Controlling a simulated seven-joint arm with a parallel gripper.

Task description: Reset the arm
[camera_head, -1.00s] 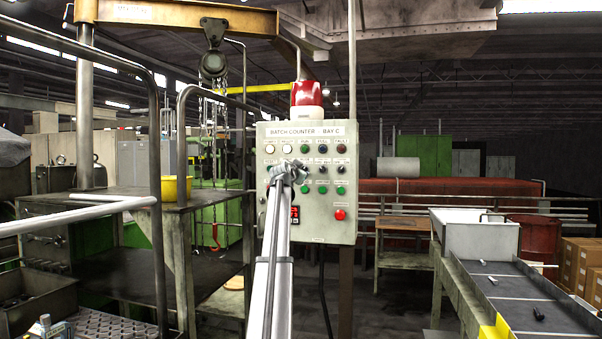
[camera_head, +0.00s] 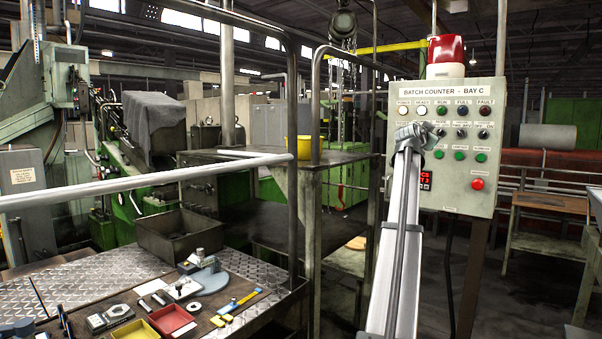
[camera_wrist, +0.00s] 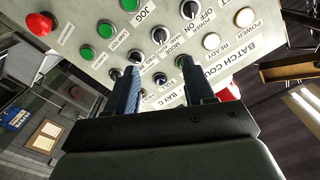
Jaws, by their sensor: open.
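My gripper (camera_head: 418,131) is in front of the batch counter panel (camera_head: 452,200) in the head view, with my arm reaching up to it from below. In the wrist view my gripper (camera_wrist: 158,84) shows two dark fingers apart with nothing between them. The panel face (camera_wrist: 115,15) fills the upper part of that view, with knobs, green buttons and a red button (camera_wrist: 40,23). The fingertips overlap the panel's knobs in the picture; I cannot tell whether they touch it.
A red beacon (camera_head: 445,53) tops the panel. A handrail (camera_head: 150,178) crosses the left. A workbench (camera_head: 85,272) with red and yellow trays and small tools is at lower left. A yellow bucket (camera_head: 304,148) stands on a dark platform. A wooden table (camera_head: 548,203) is at right.

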